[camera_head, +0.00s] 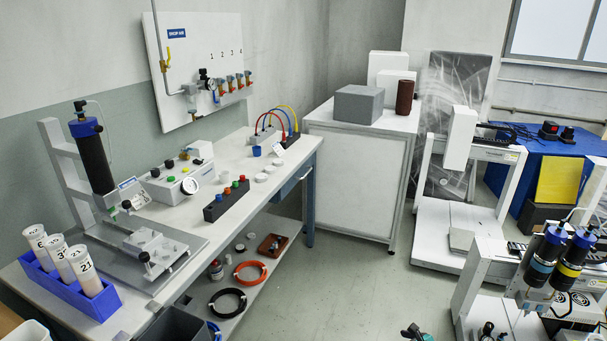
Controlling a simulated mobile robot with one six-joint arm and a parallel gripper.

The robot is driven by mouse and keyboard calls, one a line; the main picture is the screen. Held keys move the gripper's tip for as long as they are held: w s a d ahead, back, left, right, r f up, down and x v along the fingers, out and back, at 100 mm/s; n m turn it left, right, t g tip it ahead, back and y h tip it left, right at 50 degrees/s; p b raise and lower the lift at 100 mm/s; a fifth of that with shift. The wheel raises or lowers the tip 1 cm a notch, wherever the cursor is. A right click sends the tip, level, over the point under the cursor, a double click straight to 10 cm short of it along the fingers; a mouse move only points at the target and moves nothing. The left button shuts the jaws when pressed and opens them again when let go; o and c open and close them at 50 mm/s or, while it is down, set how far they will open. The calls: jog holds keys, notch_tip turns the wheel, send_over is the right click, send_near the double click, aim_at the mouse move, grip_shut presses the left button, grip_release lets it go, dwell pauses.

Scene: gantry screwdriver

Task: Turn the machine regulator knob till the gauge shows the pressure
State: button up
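A white control box (175,182) stands on the bench at left, with a round white gauge (190,186) on its front; the reading is too small to make out. Small yellow, black and green knobs or buttons sit on its top; the black one (168,164) may be a regulator knob. On the wall panel (181,50), a second regulator has a black knob (203,73) and a small gauge (211,84). I cannot tell which is the machine regulator. A dark part (415,332) at the bottom edge may be my gripper, far from both; its fingers cannot be made out.
The bench holds a dispensing stand (92,155), a blue rack (68,283) with numbered tubes, and a dark block (226,201) with coloured buttons. A white cabinet (352,183) stands behind. Gantry machines (456,215) stand right. The middle floor (350,275) is clear.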

jog(key=s+a+r+n+g+y+p, duration=0.15)
jog(key=s+a+n+g+p, duration=0.55)
jog(key=s+a+n+p, duration=0.85)
jog(key=s+d+r+n+g+h, duration=0.1)
jog(key=s+n+g+h, duration=0.1)
jog(key=s+n, duration=0.5)
jog(key=s+d+r+n+g+h, duration=0.1)
jog(key=s+n+g+h, duration=0.2)
jog(key=s+n, duration=0.5)
jog(key=s+g+b, duration=0.1)
jog(key=s, duration=0.2)
jog(key=shift+s+r+g, duration=0.15)
jog(key=shift+r+g, duration=0.15)
jog(key=shift+r, duration=0.1)
jog(key=shift+h, duration=0.25)
